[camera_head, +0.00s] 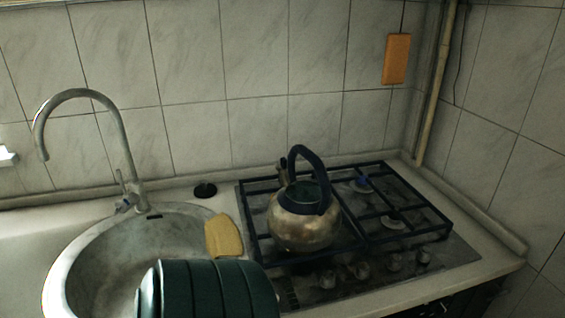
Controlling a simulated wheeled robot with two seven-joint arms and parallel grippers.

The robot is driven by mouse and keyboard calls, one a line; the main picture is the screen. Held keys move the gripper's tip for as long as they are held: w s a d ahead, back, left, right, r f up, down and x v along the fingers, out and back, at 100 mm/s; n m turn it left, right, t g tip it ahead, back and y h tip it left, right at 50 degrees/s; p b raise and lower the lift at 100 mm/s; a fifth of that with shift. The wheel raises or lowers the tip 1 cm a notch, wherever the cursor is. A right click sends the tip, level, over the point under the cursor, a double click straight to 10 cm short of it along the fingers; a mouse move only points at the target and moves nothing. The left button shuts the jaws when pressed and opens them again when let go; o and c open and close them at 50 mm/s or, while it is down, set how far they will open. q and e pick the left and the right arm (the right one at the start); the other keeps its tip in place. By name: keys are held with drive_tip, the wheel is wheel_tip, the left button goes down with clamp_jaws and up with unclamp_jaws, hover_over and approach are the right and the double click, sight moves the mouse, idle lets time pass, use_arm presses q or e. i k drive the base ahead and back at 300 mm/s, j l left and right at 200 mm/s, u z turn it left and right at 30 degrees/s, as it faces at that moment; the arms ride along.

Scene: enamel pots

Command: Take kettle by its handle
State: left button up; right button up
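A rounded metal kettle (303,228) with a worn, brownish-silver body stands upright on the left front part of the gas stove (441,231). Its dark lid area sits under a tall dark arched handle (312,161), which rises above the body and is free on all sides. The spout seems to be at the back left, partly hidden behind the handle. Neither of my grippers can be made out in the head view, and nothing is touching the kettle.
A round sink (62,268) with a curved faucet (84,93) lies left. A yellow cloth or sponge (223,236) sits between sink and stove. A dark green ribbed object (207,290), unclear what, fills the bottom foreground. Tiled walls (260,60) close off back and right.

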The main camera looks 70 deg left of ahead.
sight(303, 215)
drive_tip(key=u, duration=2.05)
